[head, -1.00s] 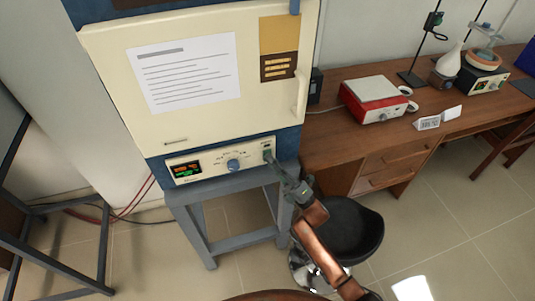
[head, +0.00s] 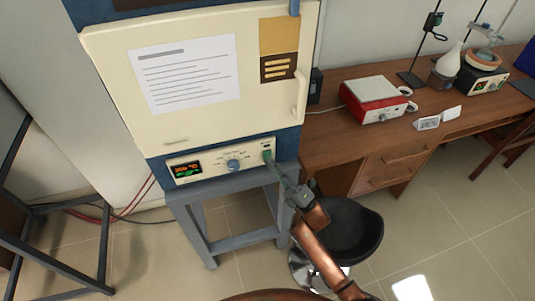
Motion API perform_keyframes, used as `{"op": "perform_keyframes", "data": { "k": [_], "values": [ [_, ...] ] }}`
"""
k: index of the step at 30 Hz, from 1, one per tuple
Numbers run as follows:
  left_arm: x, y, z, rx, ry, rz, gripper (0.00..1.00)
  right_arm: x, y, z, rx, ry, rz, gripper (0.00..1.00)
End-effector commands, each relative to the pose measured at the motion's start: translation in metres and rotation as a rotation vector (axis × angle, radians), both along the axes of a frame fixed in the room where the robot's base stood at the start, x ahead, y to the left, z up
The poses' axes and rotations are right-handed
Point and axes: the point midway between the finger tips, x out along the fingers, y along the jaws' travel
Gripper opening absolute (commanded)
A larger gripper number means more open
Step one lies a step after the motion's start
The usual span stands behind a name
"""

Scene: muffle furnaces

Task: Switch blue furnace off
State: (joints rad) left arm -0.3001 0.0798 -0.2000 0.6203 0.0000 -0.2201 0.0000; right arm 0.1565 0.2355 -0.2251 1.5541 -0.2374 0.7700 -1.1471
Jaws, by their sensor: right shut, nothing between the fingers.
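The blue furnace (head: 152,173) has a cream door and stands on a grey-blue metal stand. Its cream control panel (head: 211,164) carries a lit display (head: 187,169) with orange and green figures, a blue round knob (head: 233,165) and a green switch (head: 267,155) at the right end. My right gripper (head: 273,164) is shut and empty, its narrow fingertips at or just below the switch. I cannot tell whether they touch it. The fingertips partly hide the switch, so its position is unclear. My left gripper is not in view.
A black round stool (head: 350,228) stands beside my right forearm. A wooden desk (head: 340,135) to the right holds a red and white device (head: 373,100). A dark metal frame (head: 75,207) stands at the left. The floor in front is partly clear.

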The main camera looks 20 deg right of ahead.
Motion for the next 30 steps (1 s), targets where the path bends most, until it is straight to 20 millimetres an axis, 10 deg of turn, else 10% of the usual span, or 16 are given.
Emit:
{"op": "perform_keyframes", "data": {
  "k": [30],
  "values": [
    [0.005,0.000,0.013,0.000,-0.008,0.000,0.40,-0.049,-0.002,-0.006,0.000,0.000,0.000,0.00]
  ]
}}
